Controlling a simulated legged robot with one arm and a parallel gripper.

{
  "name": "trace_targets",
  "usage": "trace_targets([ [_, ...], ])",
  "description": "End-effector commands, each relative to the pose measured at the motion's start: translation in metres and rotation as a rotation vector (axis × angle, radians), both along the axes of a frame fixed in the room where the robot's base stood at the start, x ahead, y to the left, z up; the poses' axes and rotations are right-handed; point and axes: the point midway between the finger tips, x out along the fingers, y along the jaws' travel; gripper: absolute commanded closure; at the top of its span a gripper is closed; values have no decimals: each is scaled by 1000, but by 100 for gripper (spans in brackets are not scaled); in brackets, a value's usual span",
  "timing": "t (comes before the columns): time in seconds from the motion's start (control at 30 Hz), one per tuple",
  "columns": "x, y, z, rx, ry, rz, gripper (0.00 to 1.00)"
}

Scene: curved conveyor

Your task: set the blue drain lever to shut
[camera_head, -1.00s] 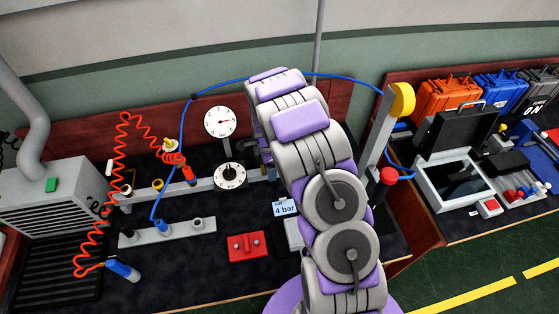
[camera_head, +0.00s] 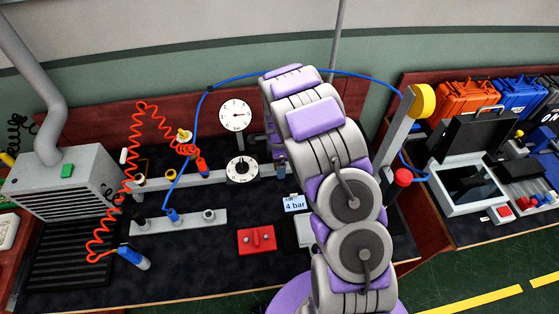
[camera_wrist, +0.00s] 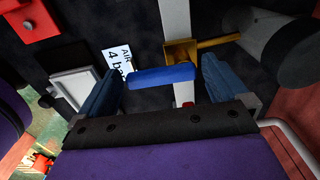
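The blue drain lever (camera_wrist: 160,76) shows in the wrist view as a flat bar. It joins a brass valve body (camera_wrist: 181,51) and lies crosswise to the grey strip behind it. My gripper (camera_wrist: 163,88) is open, with one blue finger to the left of the lever and one to the right. The lever lies in the gap between them; its left end is close to the left finger, and I cannot tell if they touch. In the head view my own arm hides the lever and most of the gripper.
An "Air 4 bar" label (camera_head: 293,204) and a red block (camera_head: 256,240) lie near my arm. Two dials, the upper one a gauge (camera_head: 235,114), stand left of it. A red-topped post (camera_head: 402,177) stands to the right. A coiled red hose (camera_head: 114,184) hangs at the left.

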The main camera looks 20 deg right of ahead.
Motion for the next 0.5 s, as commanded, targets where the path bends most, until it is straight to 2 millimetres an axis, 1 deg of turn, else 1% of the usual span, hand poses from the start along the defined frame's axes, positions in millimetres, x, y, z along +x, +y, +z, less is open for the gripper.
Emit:
trace_targets([
  [0.17,0,-2,4,1,-1,-1,0],
  [0.27,1,-3,15,0,-4,-1,0],
  [0.37,1,-2,33,-1,-5,0,0],
  [0.5,1,0,64,-2,-5,0,0],
])
